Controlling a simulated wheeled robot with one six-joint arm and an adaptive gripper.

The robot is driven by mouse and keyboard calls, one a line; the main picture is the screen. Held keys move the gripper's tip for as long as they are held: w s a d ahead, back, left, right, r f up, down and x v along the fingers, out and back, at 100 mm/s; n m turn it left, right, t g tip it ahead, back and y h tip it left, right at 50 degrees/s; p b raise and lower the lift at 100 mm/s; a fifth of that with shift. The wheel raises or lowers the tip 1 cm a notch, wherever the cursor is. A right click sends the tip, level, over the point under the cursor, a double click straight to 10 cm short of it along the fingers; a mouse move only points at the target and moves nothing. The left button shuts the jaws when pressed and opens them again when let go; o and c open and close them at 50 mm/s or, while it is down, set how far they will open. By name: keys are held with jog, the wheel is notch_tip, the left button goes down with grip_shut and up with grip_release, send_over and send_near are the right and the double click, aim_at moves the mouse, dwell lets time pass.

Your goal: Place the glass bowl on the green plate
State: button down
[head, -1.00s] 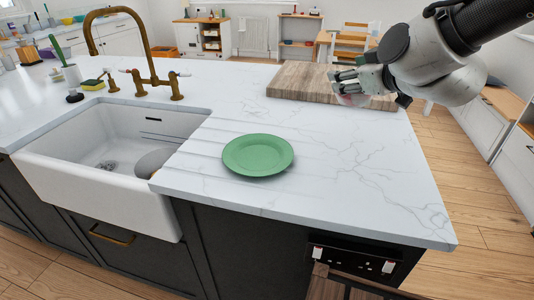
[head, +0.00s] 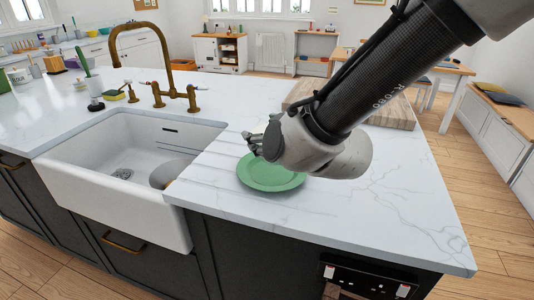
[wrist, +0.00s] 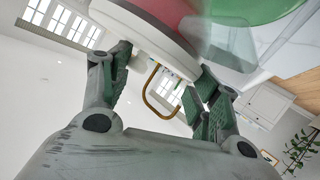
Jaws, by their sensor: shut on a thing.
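The green plate (head: 262,177) lies flat on the white worktop right of the sink. My gripper (head: 256,145) is over the plate's back edge, and my arm hides part of the plate's right side. In the wrist view my gripper (wrist: 163,75) has its fingers shut on a pale, curved thing with a dark red area, which I take to be the glass bowl (wrist: 140,36). Only part of it shows. In the head view the bowl is hard to make out at my gripper. The plate's green edge (wrist: 262,10) shows at the top of the wrist view.
The white sink (head: 120,190) is left of the plate, with a brass tap (head: 165,95) behind it. A wooden board (head: 398,112) lies at the back right, partly behind my arm. The worktop right of the plate is clear.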

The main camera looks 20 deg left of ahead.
jog(key=shift+f, duration=2.25)
jog(key=shift+f, duration=0.15)
jog(key=shift+c, duration=1.9)
grip_release()
